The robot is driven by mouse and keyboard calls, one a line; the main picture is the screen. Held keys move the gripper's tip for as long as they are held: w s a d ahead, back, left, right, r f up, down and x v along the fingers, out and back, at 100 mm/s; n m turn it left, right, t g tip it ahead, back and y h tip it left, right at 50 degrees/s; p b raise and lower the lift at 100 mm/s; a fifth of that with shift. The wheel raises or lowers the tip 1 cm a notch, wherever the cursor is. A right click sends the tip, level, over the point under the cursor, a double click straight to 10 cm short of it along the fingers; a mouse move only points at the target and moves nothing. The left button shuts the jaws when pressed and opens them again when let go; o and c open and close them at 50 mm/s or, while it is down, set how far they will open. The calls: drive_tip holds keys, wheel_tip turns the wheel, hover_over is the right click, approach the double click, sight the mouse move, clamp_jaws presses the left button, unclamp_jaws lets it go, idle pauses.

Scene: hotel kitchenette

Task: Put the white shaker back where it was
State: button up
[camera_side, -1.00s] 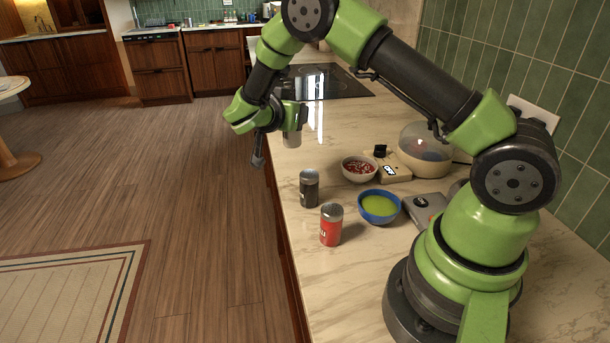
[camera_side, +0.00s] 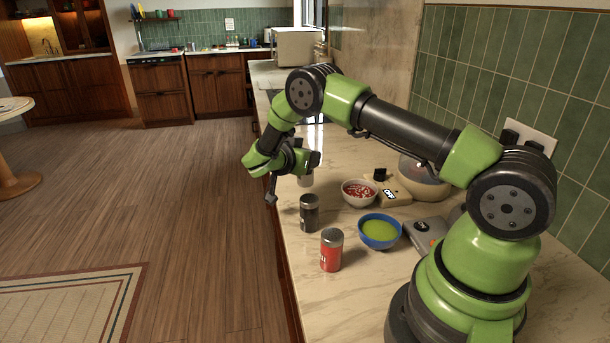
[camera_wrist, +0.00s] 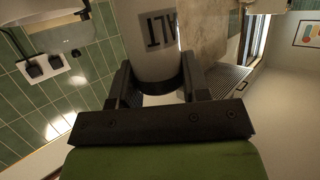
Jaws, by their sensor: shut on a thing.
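The white shaker (camera_wrist: 150,45) fills the upper middle of the wrist view, with part of a dark label reading "ALT" upside down. My gripper (camera_wrist: 157,88) is shut on it, one finger on each side. In the side view the shaker (camera_side: 306,180) shows only as a small pale piece below my gripper (camera_side: 309,164), mostly hidden. It is over the counter's left part, behind the dark shaker (camera_side: 309,213) and left of the bowl with red contents (camera_side: 345,202). I cannot tell whether it touches the counter.
A red shaker (camera_side: 331,252) and a blue bowl (camera_side: 368,238) with green contents stand nearer on the marble counter (camera_side: 290,255). A beige scale (camera_side: 397,200) and a clear-covered container (camera_side: 425,185) are to the right. The counter's left edge is close to my gripper.

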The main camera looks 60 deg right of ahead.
drive_tip(key=shift+f, duration=1.95)
drive_tip(key=shift+f, duration=0.15)
drive_tip(key=o, duration=1)
drive_tip(key=shift+c, duration=0.2)
